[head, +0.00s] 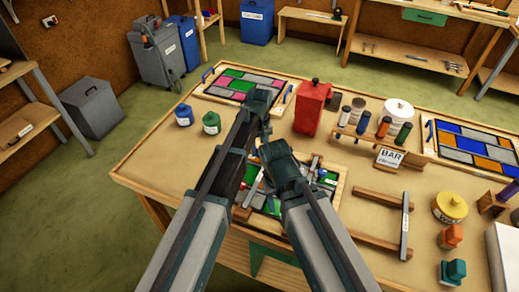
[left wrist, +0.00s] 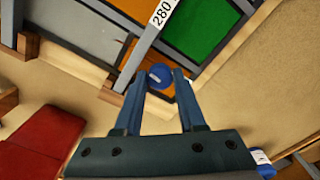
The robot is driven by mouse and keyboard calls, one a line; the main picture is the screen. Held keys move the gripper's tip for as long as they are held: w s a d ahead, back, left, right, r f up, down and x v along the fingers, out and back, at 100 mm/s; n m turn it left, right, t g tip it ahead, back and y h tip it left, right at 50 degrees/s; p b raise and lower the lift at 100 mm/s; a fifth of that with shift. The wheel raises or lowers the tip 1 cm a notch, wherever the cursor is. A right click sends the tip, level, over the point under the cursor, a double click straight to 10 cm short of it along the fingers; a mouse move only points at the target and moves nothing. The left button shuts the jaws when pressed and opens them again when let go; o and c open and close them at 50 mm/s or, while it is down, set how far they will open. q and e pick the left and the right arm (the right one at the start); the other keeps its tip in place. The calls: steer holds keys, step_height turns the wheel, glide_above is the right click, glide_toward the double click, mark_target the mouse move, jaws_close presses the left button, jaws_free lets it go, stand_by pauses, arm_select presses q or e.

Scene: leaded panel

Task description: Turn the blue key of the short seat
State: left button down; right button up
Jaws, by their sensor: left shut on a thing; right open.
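The blue key (left wrist: 158,76) is a small round knob at the edge of a leaded panel, beside a metal bar (left wrist: 143,52) labelled 280. My left gripper (left wrist: 160,78) is shut on the key, one finger on each side. Green glass (left wrist: 196,25) and orange glass lie just beyond the fingertips. In the head view the panel's coloured glass (head: 272,206) shows partly behind my arms, and the left fingertips and key are hidden or too small to make out. My right gripper (head: 279,163) is open above this panel; its fingertips are hard to make out.
A red can (head: 312,108) and two jars (head: 210,122) stand behind the panel. A pink and green panel (head: 240,85) lies at the back left, a blue and orange one (head: 475,145) at the right. A wooden frame (head: 365,238) and yellow pot (head: 450,207) stand right. The bench's left side is clear.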

mark_target(259, 151)
arm_select(q)
steer(key=c, duration=0.5)
jaws_free()
steer(key=shift+r, duration=0.15)
arm_select(e)
steer(key=shift+r, duration=0.2)
arm_select(q)
step_height(259, 151, up, 14)
steer(key=p, duration=1.4)
steer(key=shift+f, duration=0.2)
arm_select(e)
step_height(259, 151, up, 14)
steer(key=shift+f, duration=0.25)
